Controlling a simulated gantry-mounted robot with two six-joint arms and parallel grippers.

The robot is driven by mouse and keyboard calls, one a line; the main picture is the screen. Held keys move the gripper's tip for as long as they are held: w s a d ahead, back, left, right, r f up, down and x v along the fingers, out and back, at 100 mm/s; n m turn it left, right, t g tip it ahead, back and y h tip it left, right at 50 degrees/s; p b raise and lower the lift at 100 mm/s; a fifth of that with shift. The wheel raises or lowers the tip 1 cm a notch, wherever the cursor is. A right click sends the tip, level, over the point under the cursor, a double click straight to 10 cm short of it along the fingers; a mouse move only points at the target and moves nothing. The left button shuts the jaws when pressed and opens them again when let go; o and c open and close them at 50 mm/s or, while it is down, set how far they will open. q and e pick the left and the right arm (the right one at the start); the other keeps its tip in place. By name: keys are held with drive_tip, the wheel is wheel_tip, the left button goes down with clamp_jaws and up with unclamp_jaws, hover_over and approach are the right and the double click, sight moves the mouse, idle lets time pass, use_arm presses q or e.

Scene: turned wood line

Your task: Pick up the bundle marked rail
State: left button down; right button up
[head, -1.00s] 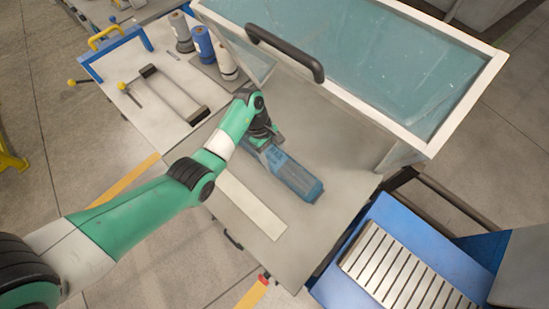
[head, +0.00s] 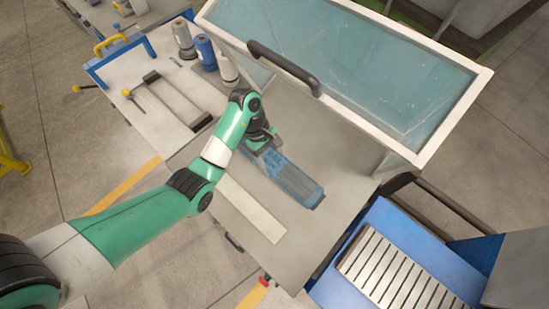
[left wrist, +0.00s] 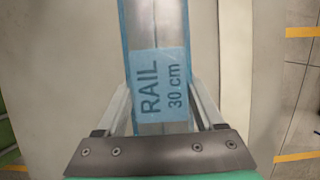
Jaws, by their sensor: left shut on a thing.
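The bundle marked rail (head: 291,179) is a long blue-wrapped pack on the grey table under the raised lid. In the left wrist view the bundle (left wrist: 158,30) carries a light blue label (left wrist: 161,84) reading RAIL 30 cm. My left gripper (head: 262,146) is at the bundle's far left end in the head view. In the left wrist view its fingers (left wrist: 160,115) lie on both sides of the bundle, shut on it near the label. I cannot tell whether the bundle touches the table. My right gripper is not in view.
A framed clear lid with a black handle (head: 285,68) stands open above the table's back. A pale strip (head: 251,208) lies beside the bundle. Several bottles (head: 205,51) stand at the upper left. A blue unit with a slatted plate (head: 400,270) is at the lower right.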

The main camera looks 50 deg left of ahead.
use_arm(q)
drive_tip(key=s+d+r+p, duration=0.6)
drive_tip(key=s+r+p, duration=0.1)
drive_tip(key=s+p, duration=0.3)
drive_tip(key=shift+s+d+r, duration=0.15)
drive_tip(key=shift+s+r, duration=0.05)
drive_tip(key=shift+r, duration=0.1)
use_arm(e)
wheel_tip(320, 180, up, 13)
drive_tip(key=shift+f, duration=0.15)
